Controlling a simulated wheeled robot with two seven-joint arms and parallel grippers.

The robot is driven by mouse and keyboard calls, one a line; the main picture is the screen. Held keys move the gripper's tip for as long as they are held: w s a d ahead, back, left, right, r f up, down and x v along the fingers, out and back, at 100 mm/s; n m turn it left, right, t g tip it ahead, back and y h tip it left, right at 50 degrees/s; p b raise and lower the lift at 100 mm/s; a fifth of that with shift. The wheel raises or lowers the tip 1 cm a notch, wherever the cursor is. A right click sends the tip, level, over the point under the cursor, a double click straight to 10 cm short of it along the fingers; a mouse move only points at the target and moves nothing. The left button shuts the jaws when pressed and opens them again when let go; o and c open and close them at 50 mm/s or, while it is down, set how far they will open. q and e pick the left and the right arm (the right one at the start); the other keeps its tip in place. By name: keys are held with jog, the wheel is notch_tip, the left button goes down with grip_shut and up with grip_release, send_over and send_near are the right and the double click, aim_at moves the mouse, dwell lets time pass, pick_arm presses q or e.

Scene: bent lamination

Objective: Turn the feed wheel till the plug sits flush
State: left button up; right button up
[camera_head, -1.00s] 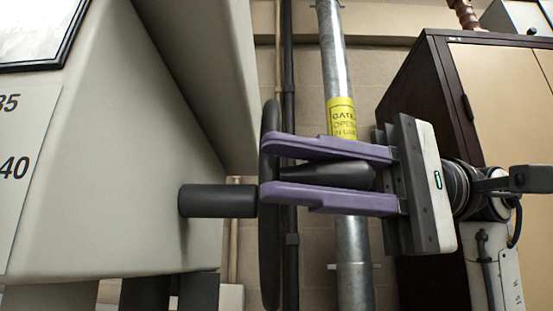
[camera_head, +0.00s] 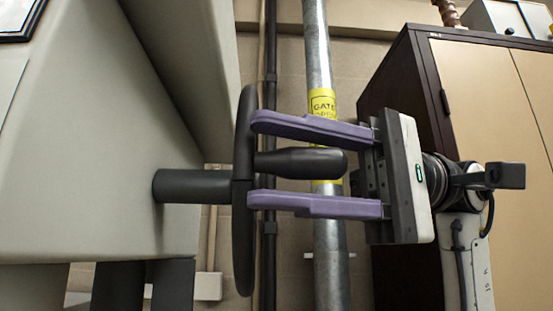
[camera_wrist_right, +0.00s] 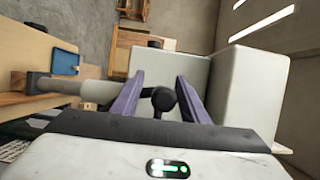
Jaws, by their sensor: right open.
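The dark feed wheel (camera_head: 243,255) stands edge-on in the head view, on a dark shaft (camera_head: 190,186) that comes out of the pale machine housing (camera_head: 110,130). A black handle (camera_head: 300,163) sticks out from the wheel to the right. My right gripper (camera_head: 250,160) is open, its purple fingers above and below the handle, with a gap on both sides and their tips by the wheel. In the right wrist view the round handle end (camera_wrist_right: 163,99) shows between the fingers. The plug cannot be made out. My left gripper is not in view.
A galvanised pipe (camera_head: 318,60) with a yellow label runs vertically behind the gripper. A dark-framed cabinet (camera_head: 405,75) with tan doors stands at the right. In the right wrist view a blue tray (camera_wrist_right: 65,62) lies on a wooden surface at the left.

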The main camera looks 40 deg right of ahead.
jog(key=v, duration=0.9)
jog(key=shift+d, duration=0.1)
